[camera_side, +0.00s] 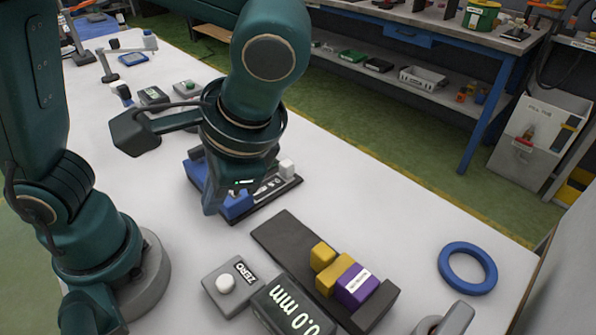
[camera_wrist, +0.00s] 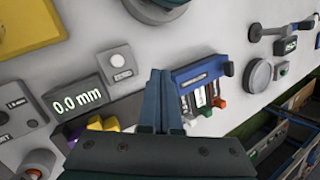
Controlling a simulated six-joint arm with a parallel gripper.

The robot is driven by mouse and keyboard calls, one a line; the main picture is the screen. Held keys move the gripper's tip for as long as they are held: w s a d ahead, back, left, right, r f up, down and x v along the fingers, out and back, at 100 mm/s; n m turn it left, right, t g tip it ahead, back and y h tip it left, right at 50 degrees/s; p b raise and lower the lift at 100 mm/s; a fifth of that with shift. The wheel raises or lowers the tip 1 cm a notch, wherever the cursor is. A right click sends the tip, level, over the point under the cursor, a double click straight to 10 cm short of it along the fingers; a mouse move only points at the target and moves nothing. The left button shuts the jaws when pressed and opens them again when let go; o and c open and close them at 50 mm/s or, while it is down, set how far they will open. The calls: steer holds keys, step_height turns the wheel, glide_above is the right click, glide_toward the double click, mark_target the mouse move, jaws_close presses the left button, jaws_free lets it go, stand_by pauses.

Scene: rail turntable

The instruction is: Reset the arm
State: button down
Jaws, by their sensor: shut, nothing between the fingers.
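My gripper (camera_side: 211,207) points down in front of a blue fixture (camera_side: 236,207) on a dark base; the arm hides part of the fixture. In the wrist view, my two dark fingers (camera_wrist: 160,74) are together with nothing between them. The blue fixture (camera_wrist: 197,69) is just right of the fingers there; I cannot tell whether they touch. A dark rail (camera_side: 276,235) carries yellow blocks (camera_side: 325,257) and a purple block (camera_side: 355,285) with a white label. These are partly hidden behind my gripper in the wrist view.
A ZERO button box (camera_side: 227,286) and a display reading 0.0 mm (camera_side: 290,307) stand near the rail. A blue ring (camera_side: 467,268) lies at the right. Small devices (camera_side: 153,96) stand farther back. The white table between rail and ring is clear. A blue-framed bench (camera_side: 405,32) stands beyond.

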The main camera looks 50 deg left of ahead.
steer(key=w+a+r+n+t+h, duration=0.1)
steer(key=a+r+n+t+h, duration=0.1)
steer(key=a+t+h, duration=0.3)
steer(key=shift+w+a+n+t, duration=0.35)
steer(key=shift+n+t, duration=0.55)
steer(key=shift+t, duration=0.2)
